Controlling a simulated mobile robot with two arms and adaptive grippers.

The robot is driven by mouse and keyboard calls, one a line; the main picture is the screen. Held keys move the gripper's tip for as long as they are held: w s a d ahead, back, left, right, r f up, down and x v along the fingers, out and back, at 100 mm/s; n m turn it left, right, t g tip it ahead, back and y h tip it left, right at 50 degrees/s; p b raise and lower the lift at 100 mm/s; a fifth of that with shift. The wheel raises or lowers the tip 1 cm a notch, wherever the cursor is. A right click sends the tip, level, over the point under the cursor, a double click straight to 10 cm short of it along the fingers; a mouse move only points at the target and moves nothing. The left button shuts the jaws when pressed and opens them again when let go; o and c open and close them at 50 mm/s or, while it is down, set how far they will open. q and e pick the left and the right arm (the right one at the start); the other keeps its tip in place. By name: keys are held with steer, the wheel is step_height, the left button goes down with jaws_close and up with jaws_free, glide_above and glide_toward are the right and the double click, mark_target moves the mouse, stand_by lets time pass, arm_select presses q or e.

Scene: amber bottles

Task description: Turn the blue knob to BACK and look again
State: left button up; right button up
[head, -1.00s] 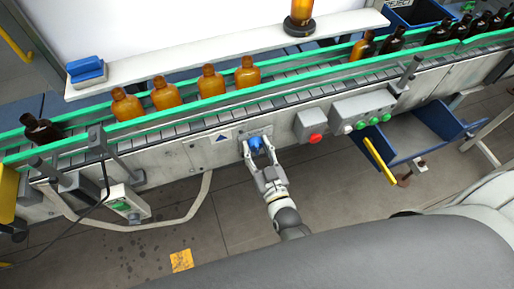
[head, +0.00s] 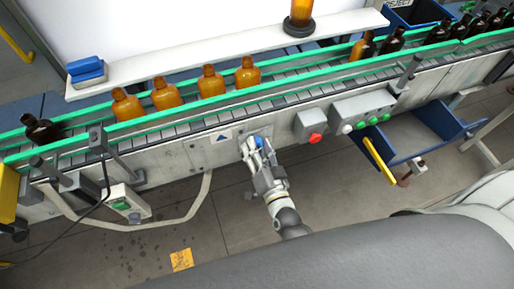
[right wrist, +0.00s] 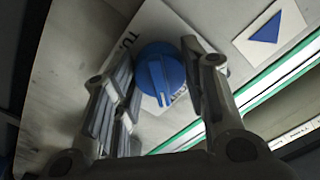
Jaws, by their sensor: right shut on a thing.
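The blue knob (right wrist: 160,76) sits on a labelled plate on the front of the conveyor; it also shows in the head view (head: 258,142). Its pale pointer mark points to the lower part of the right wrist view. My right gripper (right wrist: 162,78) has its two fingers on either side of the knob and is shut on it. In the head view my right gripper (head: 258,148) partly covers the knob and plate. The label's word is mostly hidden, so the BACK marking cannot be read. My left gripper is not in view.
Several amber bottles (head: 211,82) and dark bottles (head: 40,129) stand on the green-railed conveyor. A red button (head: 315,138) and a box with green buttons (head: 362,110) are right of the knob. A blue bin (head: 420,132) hangs below at the right.

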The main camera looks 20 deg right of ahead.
steer(key=m, duration=0.4)
steer(key=shift+m+b, duration=0.3)
steer(key=shift+b, duration=0.1)
steer(key=m+b, duration=0.1)
steer(key=m, duration=0.4)
steer(key=shift+m, duration=0.4)
steer(key=o, duration=1.1)
steer(key=shift+s, duration=0.1)
steer(key=s, duration=1.2)
steer(key=shift+d, duration=0.25)
steer(key=shift+w, duration=0.1)
